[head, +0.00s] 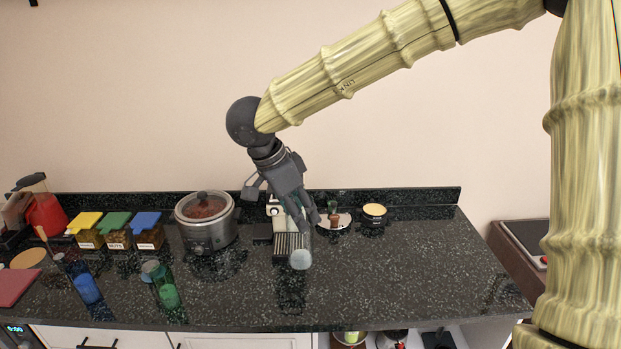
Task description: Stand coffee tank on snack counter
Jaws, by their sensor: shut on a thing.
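My gripper (309,222) points down over the back middle of the dark speckled snack counter (400,270). Its fingers are closed around a pale, clear thing, which I take to be the coffee tank (300,259). The tank's rounded greyish end shows below the fingertips, in front of the coffee machine; its upper part blends into the background and is hard to make out. I cannot tell whether the tank touches the counter. The silver coffee machine (289,242) with its ribbed tray stands just behind, partly hidden by my gripper.
A slow cooker (207,231) stands left of the machine. Colour-lidded boxes (118,236) and blue and green glasses (167,294) are farther left. A small plate with items (334,222) and a yellow-topped tin (373,214) stand right. The right front counter is clear.

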